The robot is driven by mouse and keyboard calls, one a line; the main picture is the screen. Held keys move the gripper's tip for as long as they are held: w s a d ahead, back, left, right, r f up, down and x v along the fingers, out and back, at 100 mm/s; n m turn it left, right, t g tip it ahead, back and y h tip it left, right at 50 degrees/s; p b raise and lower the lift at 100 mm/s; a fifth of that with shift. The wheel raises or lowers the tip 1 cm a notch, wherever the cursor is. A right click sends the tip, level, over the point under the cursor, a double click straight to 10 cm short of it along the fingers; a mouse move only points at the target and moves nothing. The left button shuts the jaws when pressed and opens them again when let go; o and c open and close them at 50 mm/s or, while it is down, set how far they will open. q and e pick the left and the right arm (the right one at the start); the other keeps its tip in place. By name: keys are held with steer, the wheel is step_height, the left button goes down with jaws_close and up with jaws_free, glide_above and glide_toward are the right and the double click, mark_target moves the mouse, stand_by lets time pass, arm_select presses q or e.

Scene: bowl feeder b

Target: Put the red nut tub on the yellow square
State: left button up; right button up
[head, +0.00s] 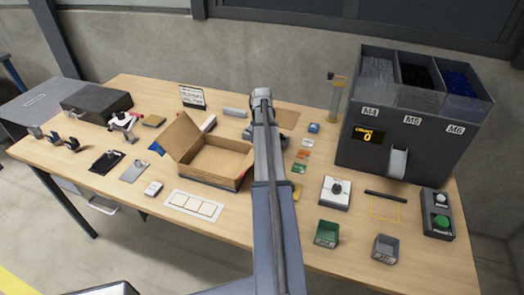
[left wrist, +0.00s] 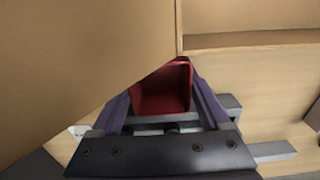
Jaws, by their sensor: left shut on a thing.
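The red nut tub (left wrist: 165,90) shows in the left wrist view, between the two fingers of my left gripper (left wrist: 163,98), which is shut on it. The tub and gripper are close to brown cardboard surfaces. In the head view a long grey arm covers the middle of the table, and I cannot see the tub or the gripper there. A yellow square outline (head: 385,218) lies on the table in front of the dark feeder, with a black bar at its far edge. Its inside looks empty. My right gripper is not in view.
An open cardboard box (head: 213,158) stands left of the arm. The feeder (head: 405,120) stands at the back right. A green tub (head: 326,233) and a grey tub (head: 385,248) sit near the front edge. A button box (head: 437,214) is right of the outline.

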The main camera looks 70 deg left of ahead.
arm_select(q)
steer(key=shift+f, duration=0.15)
steer(key=o, duration=1.2)
step_height(320, 180, up, 12)
steer(key=p, duration=1.2)
steer(key=shift+r, duration=0.2)
